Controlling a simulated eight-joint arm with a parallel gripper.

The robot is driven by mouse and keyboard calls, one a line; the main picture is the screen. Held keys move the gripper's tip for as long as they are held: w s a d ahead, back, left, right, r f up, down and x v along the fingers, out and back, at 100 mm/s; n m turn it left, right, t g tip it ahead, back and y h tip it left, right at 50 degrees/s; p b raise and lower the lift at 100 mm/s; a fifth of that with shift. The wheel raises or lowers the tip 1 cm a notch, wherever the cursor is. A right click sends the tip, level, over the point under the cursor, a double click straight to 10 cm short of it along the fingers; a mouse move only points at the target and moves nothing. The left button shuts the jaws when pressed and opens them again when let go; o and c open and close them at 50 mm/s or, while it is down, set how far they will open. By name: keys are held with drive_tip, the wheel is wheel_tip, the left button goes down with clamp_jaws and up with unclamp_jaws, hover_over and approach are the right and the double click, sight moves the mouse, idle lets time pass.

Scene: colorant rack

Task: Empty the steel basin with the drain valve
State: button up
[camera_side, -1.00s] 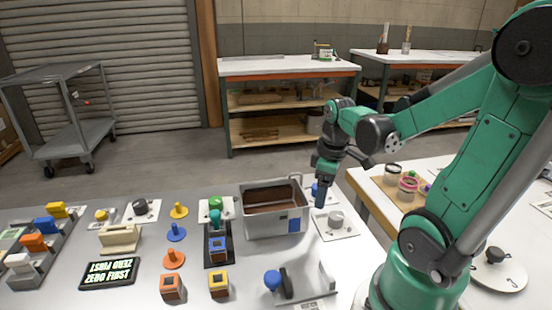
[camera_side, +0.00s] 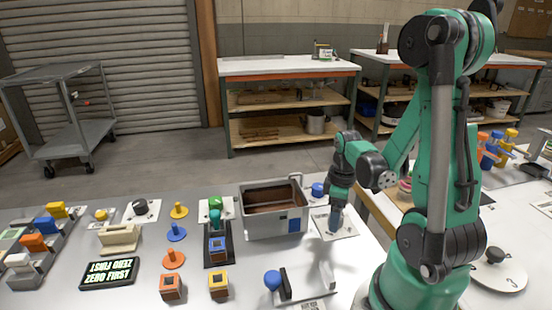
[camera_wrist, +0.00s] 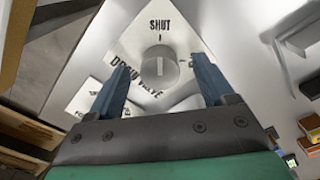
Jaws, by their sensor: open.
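The steel basin (camera_side: 262,225) stands on the bench in the side view, with dark brown contents (camera_side: 272,200) inside. The drain valve is a round grey knob (camera_wrist: 159,67) on a white plate (camera_wrist: 190,42) with lettering. Its pointer line faces the word SHUT. In the side view the plate (camera_side: 348,229) lies just right of the basin, and my gripper hides the knob. My gripper (camera_side: 335,225) points down over the plate. In the wrist view my gripper (camera_wrist: 160,75) is open, with one blue finger on each side of the knob. I cannot tell whether either finger touches it.
A blue knob (camera_side: 318,189) stands behind the plate, close to the basin. A blue ball handle (camera_side: 272,280) and a bracket (camera_side: 326,277) are in front. Several coloured blocks and pegs fill the left of the bench. Another white card (camera_wrist: 87,97) lies beside the valve plate.

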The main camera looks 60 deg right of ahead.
drive_tip(key=shift+c, duration=0.3)
clamp_jaws()
drive_tip(key=shift+m, duration=0.4)
drive_tip(key=m, duration=0.3)
drive_tip(key=shift+m, duration=0.4)
drive_tip(key=m, duration=0.4)
drive_tip(key=shift+m, duration=0.3)
drive_tip(key=m, duration=0.4)
drive_tip(key=shift+m, duration=2)
